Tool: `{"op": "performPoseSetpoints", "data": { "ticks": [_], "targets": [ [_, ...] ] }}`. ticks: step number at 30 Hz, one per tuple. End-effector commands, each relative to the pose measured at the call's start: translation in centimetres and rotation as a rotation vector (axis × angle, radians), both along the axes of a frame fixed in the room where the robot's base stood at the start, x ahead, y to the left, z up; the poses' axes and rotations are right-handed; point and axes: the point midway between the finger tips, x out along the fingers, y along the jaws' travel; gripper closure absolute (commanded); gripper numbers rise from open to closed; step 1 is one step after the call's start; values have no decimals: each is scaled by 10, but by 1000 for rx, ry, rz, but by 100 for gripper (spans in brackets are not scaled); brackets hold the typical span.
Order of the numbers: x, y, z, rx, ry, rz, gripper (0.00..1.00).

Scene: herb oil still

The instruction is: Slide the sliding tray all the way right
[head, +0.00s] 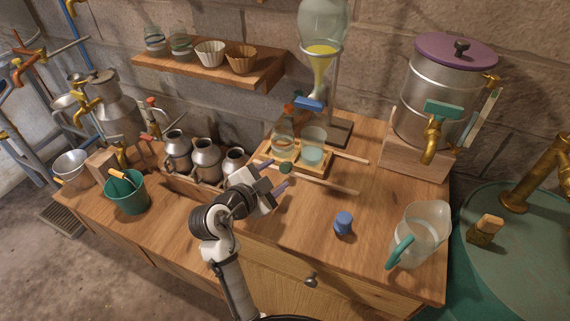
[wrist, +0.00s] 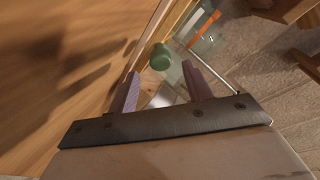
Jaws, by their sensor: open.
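The sliding tray (head: 313,174) is a small wooden tray between two pale rails (head: 340,187) on the counter. It stands near the left end of the rails and carries a flask (head: 284,148) and a glass beaker with pale blue-green liquid (head: 312,152). A green knob (head: 286,168) shows at its front left. My gripper (head: 278,178) is open close in front of the knob. In the wrist view the knob (wrist: 160,58) lies just beyond and between the open fingertips (wrist: 162,86). I cannot tell whether a finger touches it.
The rails run clear to the right of the tray. A blue cap-like object (head: 343,223) and a clear pitcher (head: 421,235) stand front right. A steel tank (head: 437,90) stands back right. Metal jugs (head: 206,160) stand left of my gripper; a stand with a funnel (head: 322,60) is behind.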

Motion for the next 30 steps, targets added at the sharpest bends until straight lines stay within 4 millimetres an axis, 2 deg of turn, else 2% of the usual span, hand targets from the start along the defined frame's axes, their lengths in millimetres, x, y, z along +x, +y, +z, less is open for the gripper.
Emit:
{"op": "performPoseSetpoints", "data": {
  "ticks": [3, 9, 21, 30],
  "targets": [
    [19, -12, -5, -1, 1, -3, 50],
    [39, -24, -13, -1, 0, 0, 50],
    [44, -28, -16, 0, -1, 2, 50],
    [44, -27, -16, 0, -1, 2, 89]
  ]
}}
